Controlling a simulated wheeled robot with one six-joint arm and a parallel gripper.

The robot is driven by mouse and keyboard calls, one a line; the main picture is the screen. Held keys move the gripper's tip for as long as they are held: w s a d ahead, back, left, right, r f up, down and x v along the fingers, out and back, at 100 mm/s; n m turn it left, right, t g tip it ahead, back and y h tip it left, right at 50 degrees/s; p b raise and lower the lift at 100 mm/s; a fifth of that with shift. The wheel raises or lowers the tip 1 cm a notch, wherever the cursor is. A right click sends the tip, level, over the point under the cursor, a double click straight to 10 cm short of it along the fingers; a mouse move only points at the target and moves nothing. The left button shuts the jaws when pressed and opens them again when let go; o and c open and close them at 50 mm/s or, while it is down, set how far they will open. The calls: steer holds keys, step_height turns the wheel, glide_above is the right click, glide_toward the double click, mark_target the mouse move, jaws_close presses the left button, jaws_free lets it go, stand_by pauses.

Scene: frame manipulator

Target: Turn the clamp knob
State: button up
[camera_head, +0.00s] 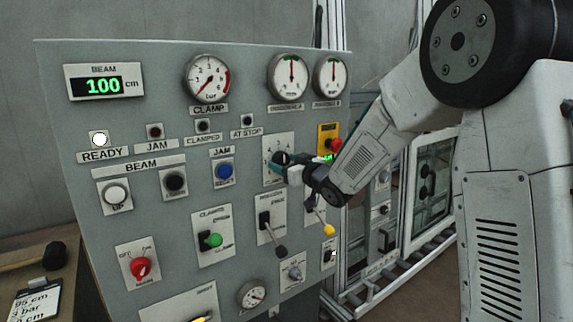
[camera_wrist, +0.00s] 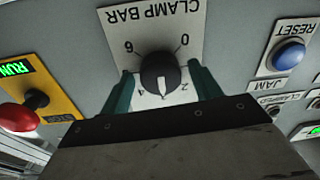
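The clamp knob (camera_wrist: 160,72) is a round black knob with a white pointer, on a white plate (camera_wrist: 183,38) lettered CLAMP BAR, upside down in the wrist view. Its pointer aims down in that view, between the 2 and 4 marks. My gripper (camera_wrist: 160,75) has its two teal fingers on either side of the knob, with small gaps that look clear of it. In the head view my gripper (camera_head: 278,163) is at the same plate (camera_head: 284,143) on the grey panel and hides most of the knob.
A red button on a yellow plate (camera_head: 329,137) is close to the right of my gripper. A blue jam reset button (camera_head: 224,171) is to the left. Levers with black (camera_head: 281,251) and yellow (camera_head: 328,230) ends stick out below. The clamp gauge (camera_head: 207,78) is above.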

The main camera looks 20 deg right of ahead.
steer(key=c, duration=0.7)
steer(key=shift+c, duration=0.2)
steer(key=shift+n, duration=0.5)
steer(key=n, duration=0.5)
steer(key=shift+d+n, duration=0.1)
steer(key=shift+n, duration=0.2)
steer(key=n, duration=0.6)
steer(key=shift+r+h, duration=0.1)
steer(key=shift+h, duration=0.3)
steer(key=n, duration=0.7)
steer(key=shift+r+h, duration=0.1)
steer(key=shift+h, duration=0.2)
steer(key=n, duration=0.6)
steer(key=shift+n, duration=0.4)
